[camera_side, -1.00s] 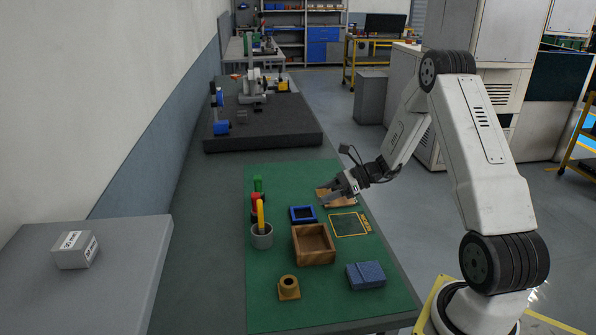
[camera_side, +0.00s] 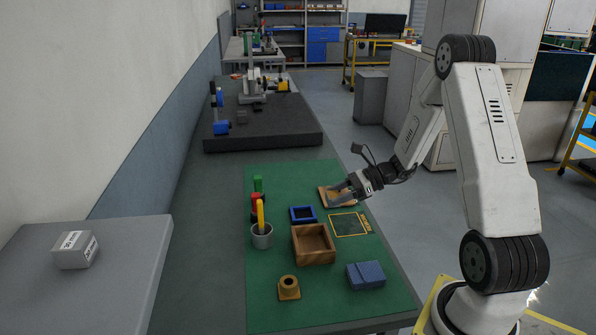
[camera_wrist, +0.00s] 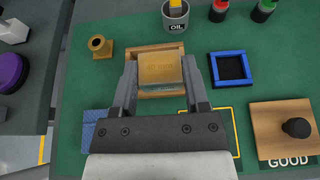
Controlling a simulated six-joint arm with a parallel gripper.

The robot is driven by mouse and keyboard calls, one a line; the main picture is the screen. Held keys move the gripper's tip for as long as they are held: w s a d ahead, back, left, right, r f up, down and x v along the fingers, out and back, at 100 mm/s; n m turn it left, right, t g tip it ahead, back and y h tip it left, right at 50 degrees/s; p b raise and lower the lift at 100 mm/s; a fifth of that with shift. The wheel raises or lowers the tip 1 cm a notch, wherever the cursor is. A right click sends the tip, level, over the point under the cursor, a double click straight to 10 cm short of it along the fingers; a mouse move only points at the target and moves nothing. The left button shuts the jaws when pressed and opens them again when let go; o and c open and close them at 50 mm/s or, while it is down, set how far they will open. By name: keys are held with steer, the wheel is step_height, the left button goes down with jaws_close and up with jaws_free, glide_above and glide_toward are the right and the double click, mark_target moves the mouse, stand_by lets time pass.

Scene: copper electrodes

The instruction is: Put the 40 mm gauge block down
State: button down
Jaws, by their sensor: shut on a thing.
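The gauge block (camera_wrist: 160,72) is a tan block with faint lettering on its face. My gripper (camera_wrist: 160,85) is shut on it, with one finger on each side. Behind the block in the wrist view is an open wooden box (camera_wrist: 147,51), partly hidden by it and the fingers. In the side view my gripper (camera_side: 340,190) appears above a wooden board (camera_side: 328,199) on the green mat (camera_side: 340,285); the block is too small to make out there. I cannot tell the block's height above the mat.
A yellow-outlined rectangle (camera_side: 350,224) and a blue frame (camera_side: 302,214) are near the wooden box (camera_side: 313,258). A blue folded cloth (camera_side: 366,275), a brass collar (camera_side: 289,288) and an oil cup (camera_side: 262,240) stand around it. A black knob (camera_wrist: 297,127) sits on the board.

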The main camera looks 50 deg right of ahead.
steer(key=w+a+n, duration=0.1)
steer(key=w+a, duration=0.2)
steer(key=a, duration=0.6)
steer(key=w+a+r+g+y, duration=0.1)
steer(key=w+a, duration=0.2)
steer(key=a, duration=0.7)
steer(key=shift+w+r+n+g, duration=0.15)
steer(key=shift+w+n+g, duration=0.15)
steer(key=shift+w+n, duration=0.1)
steer(key=s+d+m+t+h, duration=0.2)
steer(key=s+d+m, duration=0.1)
steer(key=s+d, duration=0.4)
steer(key=s+d+f+m+t+h, duration=0.1)
steer(key=s+d+m+t+h, duration=0.1)
steer(key=s+d, duration=0.5)
steer(key=d+m+h, duration=0.1)
steer(key=d, duration=0.4)
steer(key=shift+s+d+f+t+h, duration=0.25)
steer(key=shift+d+f+t+h, duration=0.05)
steer(key=shift+d, duration=0.05)
